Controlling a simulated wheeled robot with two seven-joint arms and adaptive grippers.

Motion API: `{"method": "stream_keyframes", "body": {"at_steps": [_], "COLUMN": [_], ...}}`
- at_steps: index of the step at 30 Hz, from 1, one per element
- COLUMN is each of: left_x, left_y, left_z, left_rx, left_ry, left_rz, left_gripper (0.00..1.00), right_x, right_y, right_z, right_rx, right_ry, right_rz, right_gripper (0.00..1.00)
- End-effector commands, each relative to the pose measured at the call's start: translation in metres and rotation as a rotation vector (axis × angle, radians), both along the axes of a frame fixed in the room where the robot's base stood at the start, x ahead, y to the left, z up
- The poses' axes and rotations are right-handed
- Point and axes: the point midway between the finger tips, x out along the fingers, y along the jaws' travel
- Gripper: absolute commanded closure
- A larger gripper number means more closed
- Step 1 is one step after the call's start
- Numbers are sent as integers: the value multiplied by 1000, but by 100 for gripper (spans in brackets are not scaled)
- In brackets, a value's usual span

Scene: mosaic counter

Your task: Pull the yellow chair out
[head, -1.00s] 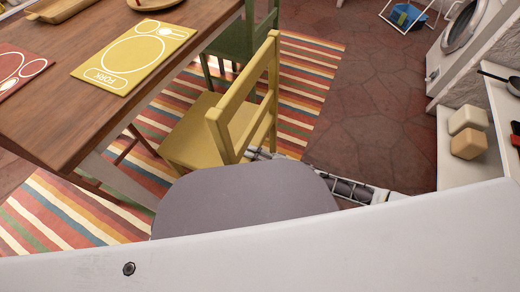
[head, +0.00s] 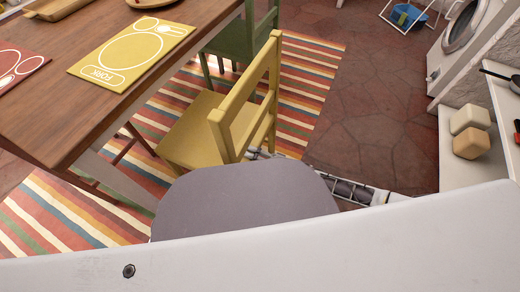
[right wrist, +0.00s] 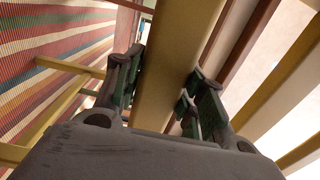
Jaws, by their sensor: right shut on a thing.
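The yellow chair (head: 190,130) stands upright at the side of the wooden table (head: 70,105), with the front of its seat by the table edge and its back towards me. My right gripper (head: 258,153) is low at the chair's back in the head view, mostly hidden behind the chair and my own body. In the right wrist view, its two fingers (right wrist: 160,95) are on either side of a yellow bar of the chair (right wrist: 172,60), shut on it. My left gripper is not in view.
A green chair (head: 232,45) stands beyond the yellow one. A striped rug (head: 300,75) lies under the chairs. Bare stone floor (head: 375,110) is free to the right, up to a white shelf (head: 455,170) and a white washing machine (head: 468,35).

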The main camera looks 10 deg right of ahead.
Motion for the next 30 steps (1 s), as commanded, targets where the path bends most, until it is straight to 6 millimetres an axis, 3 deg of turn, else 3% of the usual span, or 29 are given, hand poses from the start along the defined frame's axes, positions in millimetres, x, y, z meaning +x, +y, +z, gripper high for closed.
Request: {"method": "stream_keyframes", "body": {"at_steps": [23, 24, 28, 30], "left_x": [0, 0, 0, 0], "left_y": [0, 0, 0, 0], "left_z": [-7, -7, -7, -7], "left_rx": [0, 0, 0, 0], "left_ry": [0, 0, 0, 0], "left_rz": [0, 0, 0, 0], "left_gripper": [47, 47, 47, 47], "right_x": [-1, -1, -1, -1], "right_y": [2, 2, 1, 1], "right_z": [-6, -6, -7, -8], "right_rx": [3, 2, 1, 1], "right_ry": [-1, 0, 0, 1], "right_rz": [2, 2, 2, 2], "right_gripper": [100, 55, 38, 36]}}
